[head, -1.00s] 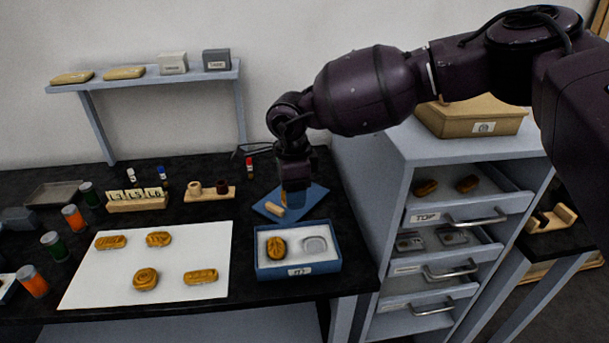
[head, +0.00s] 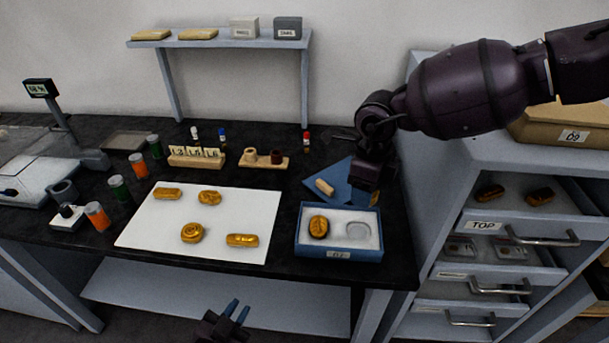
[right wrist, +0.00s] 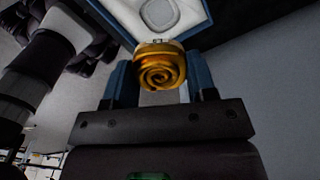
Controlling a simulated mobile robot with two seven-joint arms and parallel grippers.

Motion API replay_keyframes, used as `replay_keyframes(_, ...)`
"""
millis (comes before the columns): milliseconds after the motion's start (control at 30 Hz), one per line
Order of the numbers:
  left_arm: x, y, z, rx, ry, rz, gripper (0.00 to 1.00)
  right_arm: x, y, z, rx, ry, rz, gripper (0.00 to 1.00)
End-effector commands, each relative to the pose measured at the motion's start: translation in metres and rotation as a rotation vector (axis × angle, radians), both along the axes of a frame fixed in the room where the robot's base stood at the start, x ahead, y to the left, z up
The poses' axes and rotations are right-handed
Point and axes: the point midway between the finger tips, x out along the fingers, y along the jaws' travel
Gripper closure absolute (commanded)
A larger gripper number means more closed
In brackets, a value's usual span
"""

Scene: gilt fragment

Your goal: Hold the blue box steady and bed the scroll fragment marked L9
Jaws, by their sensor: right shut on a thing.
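The blue box (head: 312,252) sits open near the table's front edge. Its left hollow holds a dark gold fragment (head: 319,227); its right hollow (head: 358,231) is empty. My right gripper (head: 374,197) is just behind the box's right end, shut on a gold scroll fragment. In the right wrist view the spiral scroll fragment (right wrist: 158,75) sits between the blue fingers, with the box (right wrist: 204,28) and empty hollow beyond. No L9 mark is legible. My left gripper (head: 237,311) is low in front of the table, empty, fingertips apart, away from the box.
A white sheet (head: 217,222) with several gold fragments lies left of the box. Drawers (head: 487,228) stand open on the right. Jars and a stand (head: 198,159) fill the back left.

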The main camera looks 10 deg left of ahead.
Motion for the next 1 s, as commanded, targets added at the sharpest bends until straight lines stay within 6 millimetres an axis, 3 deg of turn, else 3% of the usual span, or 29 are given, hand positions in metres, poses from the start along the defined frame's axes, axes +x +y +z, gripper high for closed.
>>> replay_keyframes(33, 0.012, -0.021, 0.012, 0.023, -0.070, -0.061, 0.83, 0.000, 0.000, 0.000, 0.000, 0.000, 0.000, 0.71)
replay_keyframes(200, 0.031, -0.089, 0.052, 0.108, -0.313, -0.258, 0.83, 0.000, 0.000, 0.000, 0.000, 0.000, 0.001, 0.71)
replay_keyframes(400, 0.028, -0.172, 0.098, 0.207, -0.643, -0.506, 0.83, 0.000, 0.000, 0.000, 0.000, 0.000, 0.001, 0.71)
replay_keyframes(500, 0.021, -0.203, 0.118, 0.289, -0.831, -0.618, 0.83, 0.000, 0.000, 0.000, 0.000, 0.000, 0.001, 0.71)
replay_keyframes(733, 0.012, -0.237, 0.152, 0.617, -1.345, -0.788, 0.83, 0.000, 0.000, 0.000, 0.000, 0.000, 0.001, 0.71)
replay_keyframes(1000, -0.003, -0.258, 0.163, 0.963, -1.989, -0.929, 0.83, 0.000, 0.000, 0.000, 0.000, 0.000, 0.001, 0.71)
